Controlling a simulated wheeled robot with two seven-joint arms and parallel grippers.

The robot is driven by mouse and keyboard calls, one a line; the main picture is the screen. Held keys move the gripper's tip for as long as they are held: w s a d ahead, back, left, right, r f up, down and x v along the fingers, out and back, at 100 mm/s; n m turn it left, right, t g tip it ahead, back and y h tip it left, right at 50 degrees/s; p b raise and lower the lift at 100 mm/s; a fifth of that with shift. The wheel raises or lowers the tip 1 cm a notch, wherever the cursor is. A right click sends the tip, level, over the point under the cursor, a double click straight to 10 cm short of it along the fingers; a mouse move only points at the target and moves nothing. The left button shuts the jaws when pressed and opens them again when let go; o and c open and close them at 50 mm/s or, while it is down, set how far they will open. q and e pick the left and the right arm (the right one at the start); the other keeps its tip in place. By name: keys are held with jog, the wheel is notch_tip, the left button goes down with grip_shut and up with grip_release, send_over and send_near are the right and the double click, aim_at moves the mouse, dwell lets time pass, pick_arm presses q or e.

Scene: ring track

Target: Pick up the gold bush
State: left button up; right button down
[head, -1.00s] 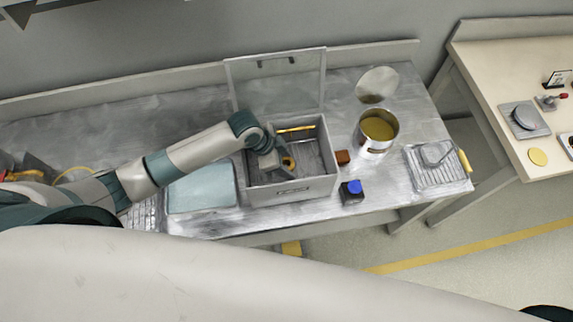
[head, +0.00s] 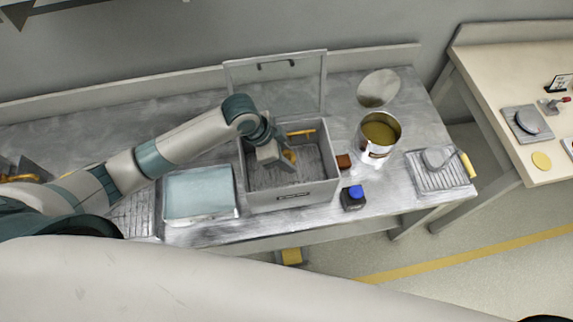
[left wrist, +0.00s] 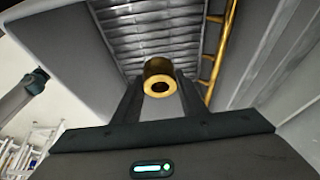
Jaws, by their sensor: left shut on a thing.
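The gold bush (left wrist: 160,78) is a short gold ring with a hole through it. In the left wrist view it sits between the two dark fingertips of my left gripper (left wrist: 160,88), which is shut on it. In the head view my left gripper (head: 285,160) is over the open grey box (head: 293,195), and the bush (head: 290,155) shows as a small gold patch partly hidden by the fingers. The ribbed box floor lies behind the bush in the wrist view. My right gripper is not in view.
A gold rail (head: 301,132) runs along the box's back inside wall, and the raised lid (head: 275,85) stands behind. To the right are a tin (head: 378,142) of yellow contents, a blue-capped bottle (head: 354,197), a brown block (head: 343,161) and a ribbed tray (head: 430,178). A pale blue tray (head: 200,193) lies left.

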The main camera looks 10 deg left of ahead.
aim_at(292, 156)
pick_arm(q)
jog(key=shift+r+b, duration=0.3)
jog(key=shift+r, duration=1.5)
